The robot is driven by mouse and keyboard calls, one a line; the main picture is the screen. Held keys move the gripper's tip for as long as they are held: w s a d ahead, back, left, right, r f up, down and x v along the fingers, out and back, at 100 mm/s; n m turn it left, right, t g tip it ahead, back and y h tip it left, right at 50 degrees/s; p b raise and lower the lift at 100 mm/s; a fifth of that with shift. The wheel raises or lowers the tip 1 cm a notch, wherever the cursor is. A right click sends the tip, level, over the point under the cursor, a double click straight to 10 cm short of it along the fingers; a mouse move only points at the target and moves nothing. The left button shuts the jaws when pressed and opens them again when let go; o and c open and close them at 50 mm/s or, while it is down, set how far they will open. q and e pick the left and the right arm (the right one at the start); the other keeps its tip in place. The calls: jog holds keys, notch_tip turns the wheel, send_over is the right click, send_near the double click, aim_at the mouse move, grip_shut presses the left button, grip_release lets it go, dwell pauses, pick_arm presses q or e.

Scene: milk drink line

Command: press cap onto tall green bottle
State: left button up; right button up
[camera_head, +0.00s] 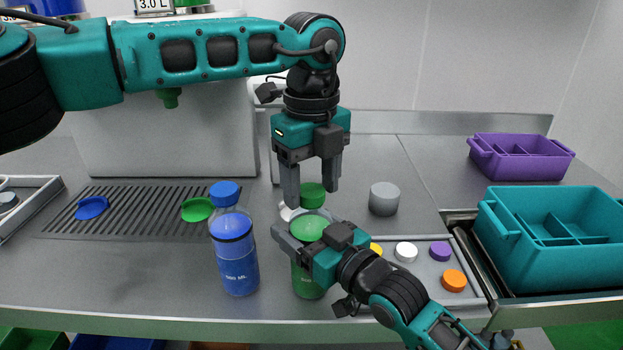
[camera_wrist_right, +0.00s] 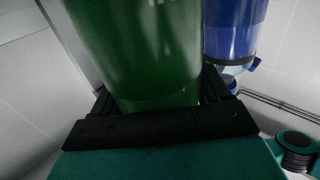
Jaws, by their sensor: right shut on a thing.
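The tall green bottle (camera_head: 306,283) stands upright at the front middle of the counter. It has a clear upper part with a green cap (camera_head: 313,196) at its top. I cannot tell how firmly the cap sits. My right gripper (camera_head: 298,243) is shut on the bottle's body; the right wrist view shows the green bottle (camera_wrist_right: 140,50) close up between the jaws. My left gripper (camera_head: 311,192) points straight down from above, with one finger on each side of the cap. I cannot tell whether the fingers touch it. My right gripper hides part of the bottle.
A blue bottle (camera_head: 236,264) with a blue cap stands close on the left. A grey cylinder (camera_head: 384,199) stands behind on the right. A tray (camera_head: 480,285) with loose caps, a teal crate (camera_head: 535,266) and a purple crate (camera_head: 519,169) are right. A green cap (camera_head: 197,209) lies on the grate.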

pick_arm(q)
jog(key=shift+o, duration=0.9)
notch_tip(320, 180, up, 12)
pick_arm(e)
jog(key=o, duration=1.5)
